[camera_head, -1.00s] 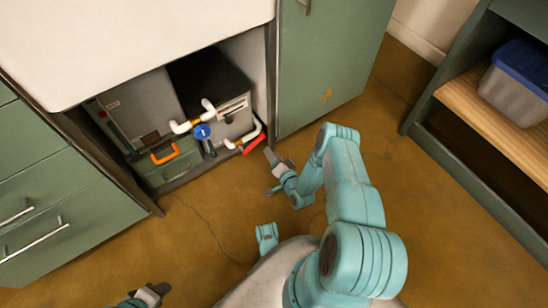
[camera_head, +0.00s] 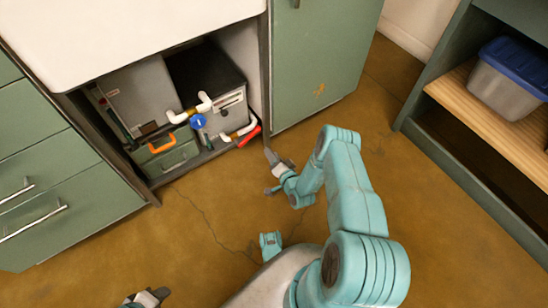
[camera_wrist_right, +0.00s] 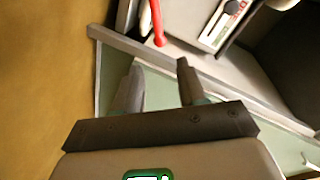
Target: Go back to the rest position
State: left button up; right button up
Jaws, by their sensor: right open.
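My right gripper (camera_head: 272,172) is in front of the open cabinet, above the brown floor, with its arm coming in from the lower right. In the right wrist view its two fingers (camera_wrist_right: 158,85) stand apart with nothing between them. The cabinet's lower edge and a red handle (camera_wrist_right: 157,24) lie beyond the fingertips. My left gripper (camera_head: 150,298) shows only in part at the bottom edge of the head view. Its fingers are too small and cut off to read.
The open cabinet holds grey boxes (camera_head: 140,92), white pipes with a blue valve (camera_head: 198,121), a red handle (camera_head: 250,136) and an orange-handled green case (camera_head: 168,160). A green door (camera_head: 325,60) stands right of it. A shelf (camera_head: 500,120) with a blue-lidded bin (camera_head: 505,85) is at right.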

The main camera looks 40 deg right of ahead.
pick_arm(q)
jog(key=shift+s+a, duration=0.1)
jog(key=shift+s, duration=0.25)
dwell(0.3)
